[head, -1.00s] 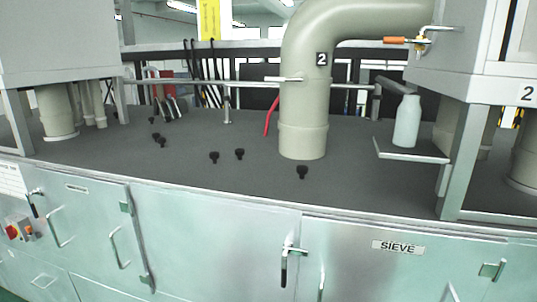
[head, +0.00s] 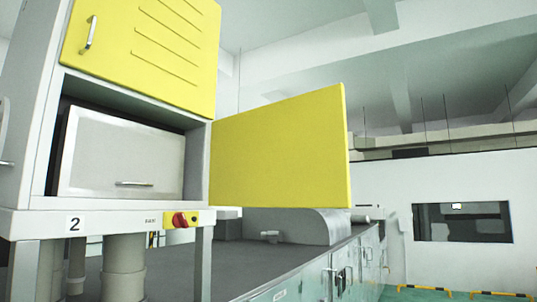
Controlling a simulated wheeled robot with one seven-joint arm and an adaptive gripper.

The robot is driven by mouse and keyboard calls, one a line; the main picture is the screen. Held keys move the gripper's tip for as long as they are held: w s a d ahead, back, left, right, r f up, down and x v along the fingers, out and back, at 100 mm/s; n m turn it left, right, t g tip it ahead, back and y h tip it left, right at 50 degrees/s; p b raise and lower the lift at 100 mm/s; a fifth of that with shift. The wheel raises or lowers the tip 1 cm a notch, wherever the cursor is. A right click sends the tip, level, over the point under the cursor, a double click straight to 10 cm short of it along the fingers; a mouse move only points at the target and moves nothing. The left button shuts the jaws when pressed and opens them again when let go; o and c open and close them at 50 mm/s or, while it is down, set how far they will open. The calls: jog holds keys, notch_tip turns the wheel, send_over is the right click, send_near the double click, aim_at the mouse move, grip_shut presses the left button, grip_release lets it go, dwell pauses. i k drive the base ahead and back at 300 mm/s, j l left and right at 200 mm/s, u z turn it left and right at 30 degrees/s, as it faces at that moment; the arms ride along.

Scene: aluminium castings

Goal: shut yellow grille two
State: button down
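My gripper is not in view.
A red rotary switch on a yellow plate (head: 185,219) sits on the ledge below the opening. Beige pipes (head: 122,270) stand under the cabinet. A dark-topped bench (head: 235,268) with metal doors runs back to the right. Floor shows at lower right.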

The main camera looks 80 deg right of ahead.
aim_at(293, 152)
jog(key=k+l, duration=0.2)
jog(key=l, duration=0.2)
jog(key=k+l, duration=0.15)
jog(key=l, duration=0.25)
jog(key=k+l, duration=0.2)
jog(key=l, duration=0.15)
jog(key=k+l, duration=0.2)
jog(key=l, duration=0.2)
jog(key=k+l, duration=0.15)
jog(key=l, duration=0.25)
jog(key=k+l, duration=0.2)
jog(key=l, duration=0.2)
jog(key=k+l, duration=0.2)
jog(key=l, duration=0.2)
jog(key=k+l, duration=0.15)
jog(key=l, duration=0.25)
